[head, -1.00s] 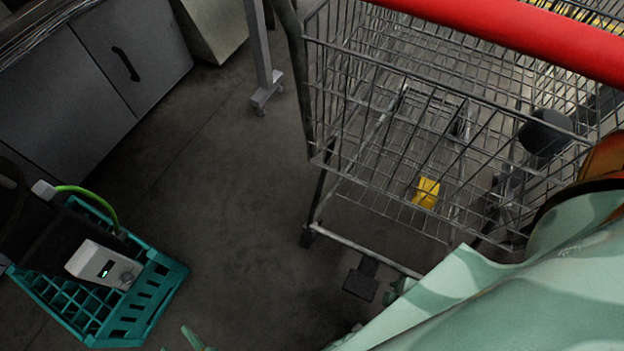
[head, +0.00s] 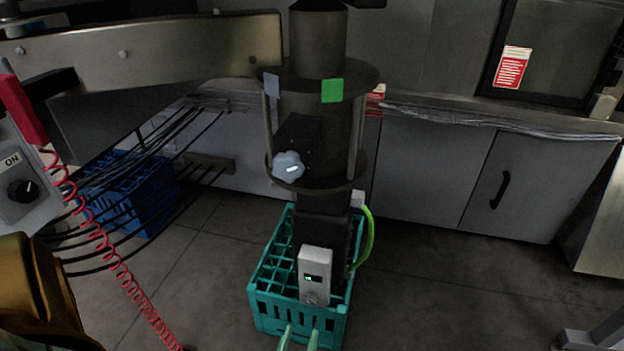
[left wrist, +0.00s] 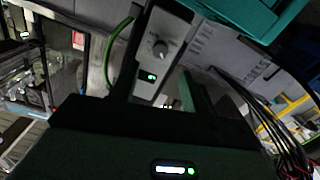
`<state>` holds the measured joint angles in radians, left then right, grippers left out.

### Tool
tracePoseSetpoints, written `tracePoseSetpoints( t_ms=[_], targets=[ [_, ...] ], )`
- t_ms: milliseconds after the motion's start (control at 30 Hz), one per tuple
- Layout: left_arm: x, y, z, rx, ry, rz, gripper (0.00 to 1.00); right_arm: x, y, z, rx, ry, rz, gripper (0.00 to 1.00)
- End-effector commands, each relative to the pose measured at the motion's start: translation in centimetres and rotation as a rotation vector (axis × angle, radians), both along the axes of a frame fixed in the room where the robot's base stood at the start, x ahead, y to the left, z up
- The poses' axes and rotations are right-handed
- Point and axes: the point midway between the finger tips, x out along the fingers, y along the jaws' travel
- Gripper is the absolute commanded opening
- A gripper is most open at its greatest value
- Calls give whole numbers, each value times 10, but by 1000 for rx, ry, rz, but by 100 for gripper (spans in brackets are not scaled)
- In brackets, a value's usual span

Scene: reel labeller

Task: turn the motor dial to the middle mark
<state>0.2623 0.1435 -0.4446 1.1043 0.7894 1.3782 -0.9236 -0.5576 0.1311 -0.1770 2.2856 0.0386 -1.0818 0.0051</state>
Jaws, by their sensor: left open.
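The motor dial is a small round grey knob (head: 312,298) on the lower front of a white control box (head: 314,262) with a lit green display. In the left wrist view the dial (left wrist: 160,48) shows beyond the fingertips, with a pale pointer line; I cannot read its marks. My left gripper (head: 298,338) shows as two pale green fingers at the bottom of the head view, just below the dial. In the left wrist view my left gripper (left wrist: 160,88) is open and empty, its fingers either side of the box and apart from the dial. My right gripper is not in view.
The box stands at a teal crate (head: 262,306), below a dark column with a pale blue knob (head: 288,167). A green cable (head: 367,240) curves beside it. At left are a black ON switch (head: 22,190), a red coiled cord (head: 105,245) and a blue crate (head: 125,190).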

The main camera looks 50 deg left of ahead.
Motion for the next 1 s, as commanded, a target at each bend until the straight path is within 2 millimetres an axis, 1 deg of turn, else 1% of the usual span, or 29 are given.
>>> tracePoseSetpoints(
  t_ms=[33, 100, 200, 333, 500, 767, 867, 900, 933, 1000],
  targets=[
    [11, 7, -2, 2, 0, -1, 47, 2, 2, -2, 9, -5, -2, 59],
    [26, 16, -2, 2, 1, -2, 47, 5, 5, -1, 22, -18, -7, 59],
    [43, 26, -3, 1, 1, -2, 47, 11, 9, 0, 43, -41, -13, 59],
    [60, 37, -2, 1, 2, -2, 47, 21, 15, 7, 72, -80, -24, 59],
    [70, 43, -1, 0, 1, -1, 47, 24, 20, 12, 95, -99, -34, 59],
    [71, 43, 0, 0, 0, -1, 47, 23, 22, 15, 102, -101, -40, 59],
    [71, 43, 0, 0, 1, -1, 22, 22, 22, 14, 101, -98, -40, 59],
    [71, 43, 0, 0, 1, -1, 11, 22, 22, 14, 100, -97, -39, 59],
    [71, 43, 0, 0, 1, -1, 2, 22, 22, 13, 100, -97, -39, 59],
    [71, 43, 0, 0, 1, -1, 2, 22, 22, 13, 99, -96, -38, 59]
  ],
)
